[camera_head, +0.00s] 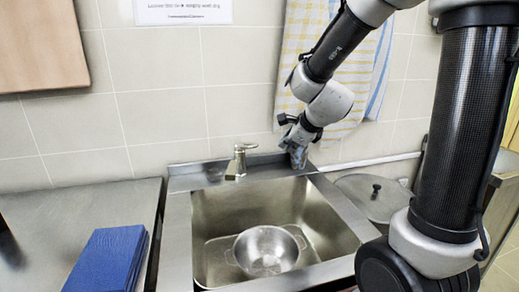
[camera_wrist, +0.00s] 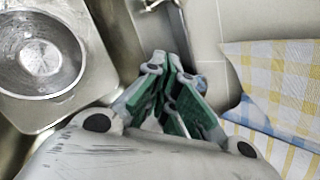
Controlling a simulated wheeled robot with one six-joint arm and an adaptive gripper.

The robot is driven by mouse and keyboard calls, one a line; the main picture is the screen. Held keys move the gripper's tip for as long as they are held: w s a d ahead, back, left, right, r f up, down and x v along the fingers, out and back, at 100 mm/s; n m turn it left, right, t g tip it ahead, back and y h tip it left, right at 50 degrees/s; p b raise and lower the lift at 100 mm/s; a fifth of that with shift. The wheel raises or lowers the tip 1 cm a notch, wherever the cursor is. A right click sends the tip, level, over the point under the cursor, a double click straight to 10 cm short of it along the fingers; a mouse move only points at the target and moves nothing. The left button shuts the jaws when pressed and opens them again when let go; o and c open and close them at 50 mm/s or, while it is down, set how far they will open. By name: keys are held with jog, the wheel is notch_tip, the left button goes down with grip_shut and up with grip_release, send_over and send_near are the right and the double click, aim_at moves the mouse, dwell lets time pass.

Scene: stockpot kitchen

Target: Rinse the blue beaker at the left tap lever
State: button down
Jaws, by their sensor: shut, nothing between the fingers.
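A single metal tap (camera_head: 240,160) with a lever on top stands at the back rim of the steel sink (camera_head: 178,235), left of my gripper. My gripper (camera_head: 298,160) points down over the sink's back right corner, apart from the tap. In the wrist view its green-padded fingers (camera_wrist: 172,68) are shut with nothing between them. I cannot make out a blue beaker in either view. A metal bowl or pot (camera_head: 265,250) with side handles sits in the sink basin; it also shows at the upper left of the wrist view (camera_wrist: 38,58).
A blue block-shaped object (camera_head: 107,260) lies on the left steel counter (camera_head: 75,212). A round metal lid (camera_head: 360,188) with a dark knob lies right of the sink. Checked towels (camera_head: 305,45) hang on the tiled wall behind my arm. The left counter's back is clear.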

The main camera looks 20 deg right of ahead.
aim_at(247, 146)
jog(key=w+a+f+m+y, duration=0.1)
jog(key=w+a+f+m, duration=0.4)
jog(key=w+a+m, duration=0.1)
jog(key=shift+w+a+m+g+y, duration=0.15)
jog(key=shift+a+m+g+y, duration=0.2)
jog(key=shift+m, duration=0.45)
dwell(0.4)
jog(key=shift+a, duration=0.1)
jog(key=shift+w+r, duration=0.3)
jog(key=shift+r, duration=0.45)
jog(key=shift+a+f, duration=0.1)
